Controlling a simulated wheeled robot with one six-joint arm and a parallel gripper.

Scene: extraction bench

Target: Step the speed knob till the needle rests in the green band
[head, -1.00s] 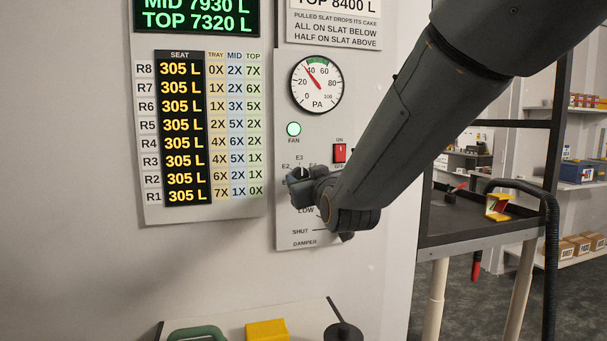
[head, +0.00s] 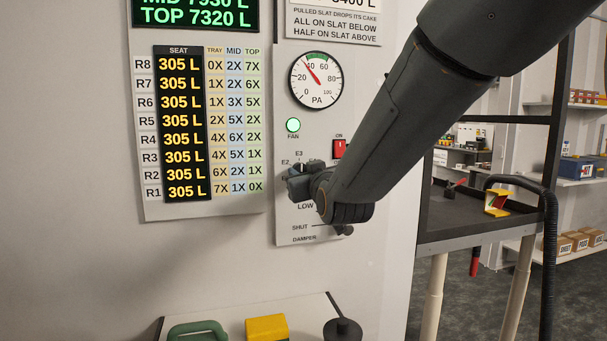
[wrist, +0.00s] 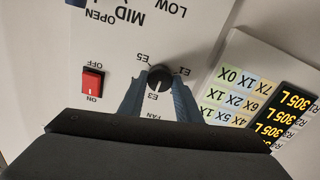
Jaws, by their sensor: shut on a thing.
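The speed knob (wrist: 160,76) is a small black dial on the grey panel. In the wrist view, which shows the panel upside down, its white mark points towards E3. My gripper (wrist: 158,92) has its blue-grey fingers on either side of the knob, shut on it. In the head view my gripper (head: 297,182) hides most of the knob. The round PA gauge (head: 316,80) is above. Its red needle (head: 312,73) points up and left near 40, around the left end of the green band (head: 317,57); I cannot tell exactly whether it is inside.
The green fan lamp (head: 293,125) is lit. A red switch (head: 339,149) sits close to my arm, above the knob. A damper scale lies below the knob. A ledge (head: 240,309) with a yellow block (head: 267,328) is lower down; a dark shelf unit stands right.

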